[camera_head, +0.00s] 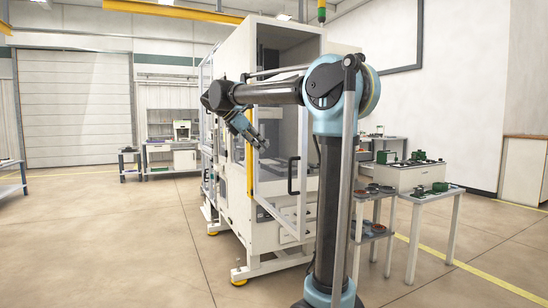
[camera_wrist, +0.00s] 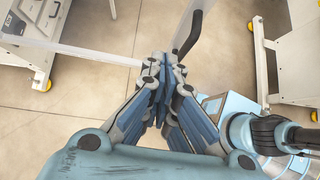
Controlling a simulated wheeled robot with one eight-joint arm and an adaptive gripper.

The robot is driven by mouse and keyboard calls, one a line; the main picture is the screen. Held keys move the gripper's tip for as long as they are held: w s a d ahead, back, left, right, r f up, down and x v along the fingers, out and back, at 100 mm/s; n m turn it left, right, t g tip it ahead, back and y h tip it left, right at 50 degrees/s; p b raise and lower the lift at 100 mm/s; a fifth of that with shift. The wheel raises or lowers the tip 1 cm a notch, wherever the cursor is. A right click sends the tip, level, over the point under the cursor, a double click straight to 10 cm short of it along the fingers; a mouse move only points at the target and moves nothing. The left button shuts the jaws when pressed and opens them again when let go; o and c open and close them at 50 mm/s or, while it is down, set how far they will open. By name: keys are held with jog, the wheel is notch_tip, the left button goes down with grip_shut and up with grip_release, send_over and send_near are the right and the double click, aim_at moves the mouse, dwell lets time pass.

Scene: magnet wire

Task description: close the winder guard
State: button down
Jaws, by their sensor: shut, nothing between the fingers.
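The winder guard (camera_head: 275,170) is a clear panel in a pale frame on the white winder cabinet. It stands swung out from the cabinet, with a yellow post along its left side. Its black handle (camera_head: 291,175) is near the free edge, and the handle also shows in the wrist view (camera_wrist: 188,35), just beyond the fingertips. My gripper (camera_head: 262,145) is shut and empty, angled downward close to the panel. In the wrist view my gripper (camera_wrist: 165,65) has its fingertips together. I cannot tell whether they touch the guard.
Small tables (camera_head: 430,196) with green and dark parts stand to the right of the winder cabinet (camera_head: 236,75). Benches stand at the back left. The floor (camera_head: 110,240) at the left and front is clear. The cabinet has yellow feet (camera_wrist: 258,20).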

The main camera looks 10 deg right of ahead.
send_near(294, 169)
notch_tip(294, 169, down, 3)
jog(key=shift+w+d+f, duration=0.1)
jog(key=shift+w+d, duration=0.05)
jog(key=shift+d, duration=0.65)
jog(key=shift+w+d, duration=0.15)
jog(key=shift+d, duration=0.6)
